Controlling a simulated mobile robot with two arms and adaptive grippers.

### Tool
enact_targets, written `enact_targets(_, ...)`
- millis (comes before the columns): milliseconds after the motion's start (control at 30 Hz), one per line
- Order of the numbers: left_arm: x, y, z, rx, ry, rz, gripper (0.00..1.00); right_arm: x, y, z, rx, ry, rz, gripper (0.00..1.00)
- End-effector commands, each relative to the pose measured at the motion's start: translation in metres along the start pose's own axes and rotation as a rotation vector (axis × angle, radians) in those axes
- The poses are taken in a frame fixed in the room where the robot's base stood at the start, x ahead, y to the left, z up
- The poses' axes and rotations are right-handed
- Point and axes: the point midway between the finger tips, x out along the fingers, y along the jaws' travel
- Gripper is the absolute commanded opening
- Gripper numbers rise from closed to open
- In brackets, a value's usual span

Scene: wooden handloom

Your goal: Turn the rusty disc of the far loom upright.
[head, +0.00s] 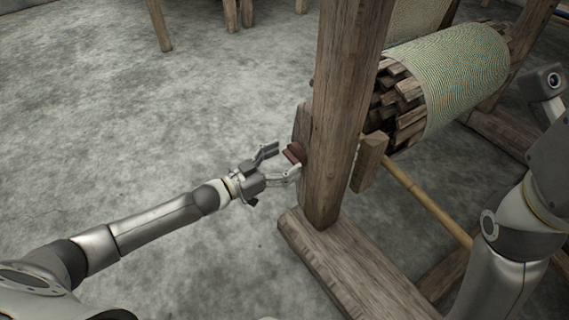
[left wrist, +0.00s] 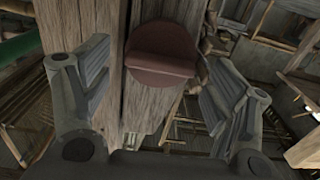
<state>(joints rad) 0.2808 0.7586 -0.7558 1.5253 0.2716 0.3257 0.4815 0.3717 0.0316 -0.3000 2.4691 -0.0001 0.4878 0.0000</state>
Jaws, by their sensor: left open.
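The rusty disc (left wrist: 162,48) is round and red-brown, with a raised bar across its face. It sits on a wooden post of the loom, and in the left wrist view its bar runs nearly level, tilted slightly down to the right. In the head view the disc (head: 292,153) shows only as a small edge on the post's left side. My left gripper (head: 285,160) is open in front of the disc, one finger on each side. In the left wrist view the fingers (left wrist: 158,85) stand wide apart, with no clear contact.
The thick loom post (head: 338,120) rises from a wooden foot beam (head: 345,270). Behind it is a roller wound with green patterned cloth (head: 455,70). A thin pole (head: 425,200) runs low at right, near my right arm. The concrete floor (head: 130,130) at left is clear.

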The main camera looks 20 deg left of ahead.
Motion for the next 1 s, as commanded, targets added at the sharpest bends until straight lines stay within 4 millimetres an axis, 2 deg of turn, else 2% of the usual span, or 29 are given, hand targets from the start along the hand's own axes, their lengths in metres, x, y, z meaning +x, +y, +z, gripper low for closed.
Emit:
enact_targets(333,0.0043,0.0002,-0.0001,0.0,-0.001,0.0,0.8,0.0018,-0.0005,-0.0015,-0.001,0.007,-0.003,0.34)
enact_targets(700,0.004,0.0002,-0.0001,0.0,-0.001,0.0,0.35,0.0019,-0.0007,-0.0019,-0.001,0.009,-0.003,0.34)
enact_targets(1000,0.004,0.0006,-0.0014,0.043,-0.001,0.0,0.35,0.0057,0.0002,-0.0018,0.0,0.011,-0.002,0.34)
